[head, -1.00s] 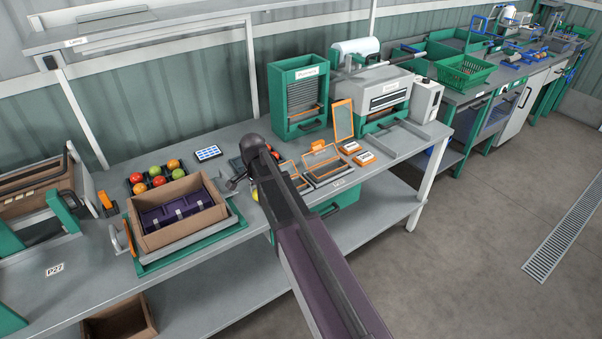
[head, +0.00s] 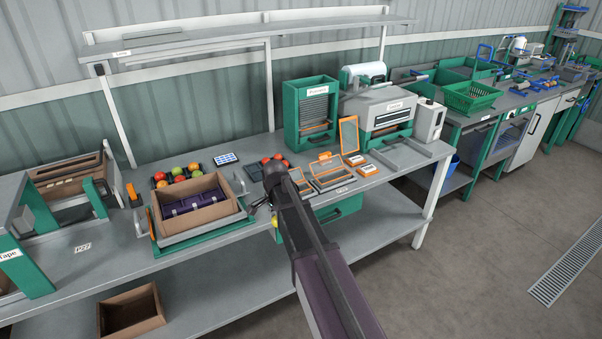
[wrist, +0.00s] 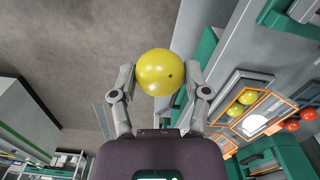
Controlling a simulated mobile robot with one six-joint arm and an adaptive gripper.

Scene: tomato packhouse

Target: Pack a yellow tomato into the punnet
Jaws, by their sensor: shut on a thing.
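A yellow tomato (wrist: 158,72) is held between the two fingers of my gripper (wrist: 160,76) in the wrist view. In the head view my gripper (head: 262,204) is at the bench's front edge, mostly hidden behind my arm. A sliver of the yellow tomato (head: 275,222) shows below it there. An orange-rimmed punnet (wrist: 268,92) is to the right in the wrist view, apart from the gripper, with two yellow tomatoes (wrist: 248,97) in it. Orange-rimmed punnets with raised lids (head: 329,186) stand on the bench right of my gripper in the head view.
Red tomatoes (head: 278,157) lie behind my gripper. A cardboard box (head: 226,214) with a purple insert and a dark tray of mixed tomatoes (head: 179,174) are to the left. A green machine (head: 311,88) and a grey sealer (head: 375,105) stand behind the punnets.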

